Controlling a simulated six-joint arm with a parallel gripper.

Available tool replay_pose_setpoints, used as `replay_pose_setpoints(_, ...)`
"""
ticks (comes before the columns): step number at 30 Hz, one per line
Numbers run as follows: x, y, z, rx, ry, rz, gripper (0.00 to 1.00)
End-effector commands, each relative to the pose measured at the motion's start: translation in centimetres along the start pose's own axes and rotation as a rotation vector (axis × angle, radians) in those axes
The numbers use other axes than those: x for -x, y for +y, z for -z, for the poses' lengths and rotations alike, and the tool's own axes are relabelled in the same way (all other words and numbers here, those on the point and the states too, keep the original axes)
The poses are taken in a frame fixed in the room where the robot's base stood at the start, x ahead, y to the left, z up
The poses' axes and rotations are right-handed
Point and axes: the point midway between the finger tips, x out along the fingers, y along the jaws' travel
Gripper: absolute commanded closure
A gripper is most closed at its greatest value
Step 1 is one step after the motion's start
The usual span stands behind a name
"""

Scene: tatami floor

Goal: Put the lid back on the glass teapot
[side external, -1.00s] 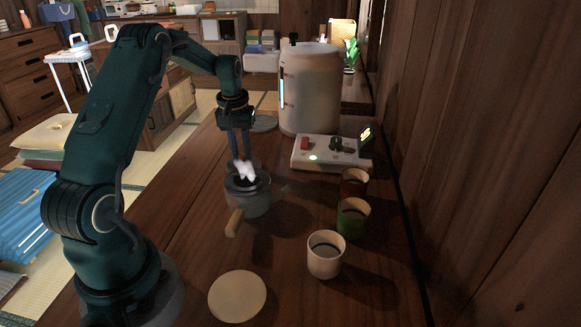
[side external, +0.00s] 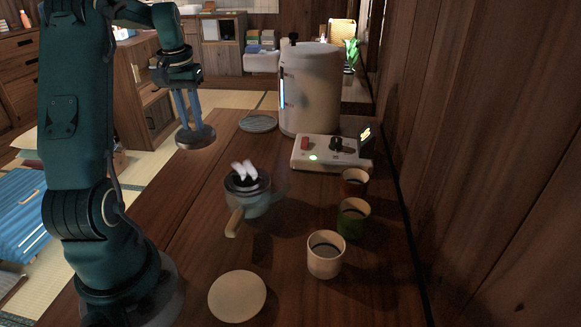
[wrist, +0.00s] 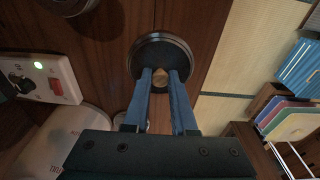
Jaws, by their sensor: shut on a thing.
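The glass teapot (side external: 256,200) stands on the wooden counter with its wooden handle (side external: 233,222) toward the camera. Its top shows a dark opening with white wisps, perhaps steam, above it. My gripper (side external: 187,123) is up and to the left of the teapot, near the counter's left edge. It is shut on the lid (side external: 196,138), a grey disc held roughly level in the air. In the wrist view the lid (wrist: 147,50) is below my fingers, with its light knob (wrist: 160,73) between the fingertips.
A white urn (side external: 310,95) and a switch box (side external: 318,153) stand behind. Cups, brown (side external: 355,182), green (side external: 353,218) and white (side external: 325,262), line the right, near the wall. A pale round disc (side external: 237,296) lies in front; a grey round mat (side external: 258,123) lies at the back.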

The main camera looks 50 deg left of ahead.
Motion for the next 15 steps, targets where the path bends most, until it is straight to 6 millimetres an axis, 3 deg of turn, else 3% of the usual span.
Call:
replay_pose_setpoints(3, 0.7, -1.0, -0.3, 0.003, 0.001, 0.000, 1.00)
replay_pose_setpoints(8, 0.8, -1.1, -1.1, -0.005, 0.002, 0.000, 1.00)
replay_pose_setpoints(11, 1.2, 0.8, -1.9, -0.055, 0.002, -0.007, 1.00)
replay_pose_setpoints(15, 2.1, 5.0, -3.6, -0.179, 0.004, -0.021, 1.00)
